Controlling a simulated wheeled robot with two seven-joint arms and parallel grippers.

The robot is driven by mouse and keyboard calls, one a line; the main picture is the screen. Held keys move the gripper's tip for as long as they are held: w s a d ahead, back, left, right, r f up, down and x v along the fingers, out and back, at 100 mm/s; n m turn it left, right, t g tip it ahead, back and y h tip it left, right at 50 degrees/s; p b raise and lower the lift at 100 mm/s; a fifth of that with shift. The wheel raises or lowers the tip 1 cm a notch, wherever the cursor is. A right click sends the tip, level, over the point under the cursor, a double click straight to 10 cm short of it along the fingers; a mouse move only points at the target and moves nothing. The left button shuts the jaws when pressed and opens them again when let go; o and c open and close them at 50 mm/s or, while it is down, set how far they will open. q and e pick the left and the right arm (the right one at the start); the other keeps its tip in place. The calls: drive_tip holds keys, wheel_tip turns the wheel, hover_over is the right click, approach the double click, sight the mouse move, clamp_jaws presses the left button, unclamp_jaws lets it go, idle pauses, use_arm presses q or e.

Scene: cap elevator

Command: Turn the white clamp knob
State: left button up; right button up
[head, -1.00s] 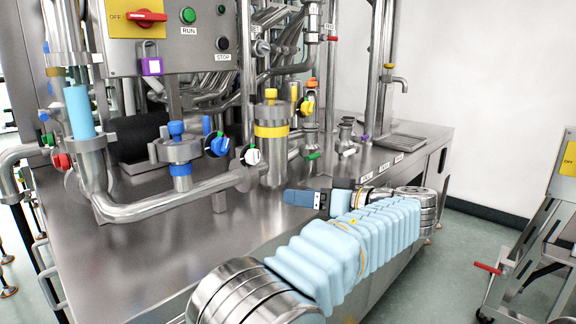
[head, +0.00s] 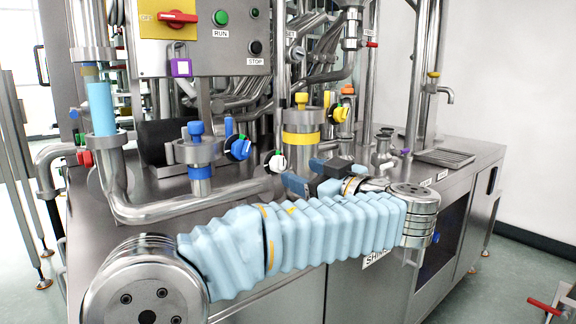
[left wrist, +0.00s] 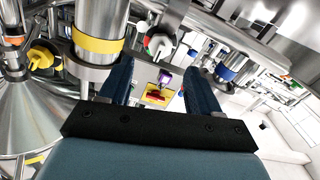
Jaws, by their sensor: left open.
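The white clamp knob (head: 275,162), with green and black on it, sits on the pipe clamp left of the steel cylinder with the yellow band (head: 301,138). My left gripper (head: 302,174) is just right of the knob in the head view, its two blue fingers apart and empty. In the left wrist view the knob (left wrist: 158,43) shows white with a red part, ahead of the gap between the fingers (left wrist: 157,80). No contact shows. My right gripper is not in view.
A blue knob (head: 238,147) and a blue-topped valve (head: 198,150) stand left of the white knob. A yellow knob (head: 341,112) is to the right. A curved steel pipe (head: 190,208) runs below. Bare counter (head: 470,140) lies at the far right.

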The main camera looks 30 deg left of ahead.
sight(283, 165)
use_arm(q)
drive_tip(key=x, duration=0.6)
drive_tip(key=shift+w+a+p, duration=0.15)
drive_tip(key=shift+a+p, duration=0.1)
drive_tip(key=shift+p, duration=0.05)
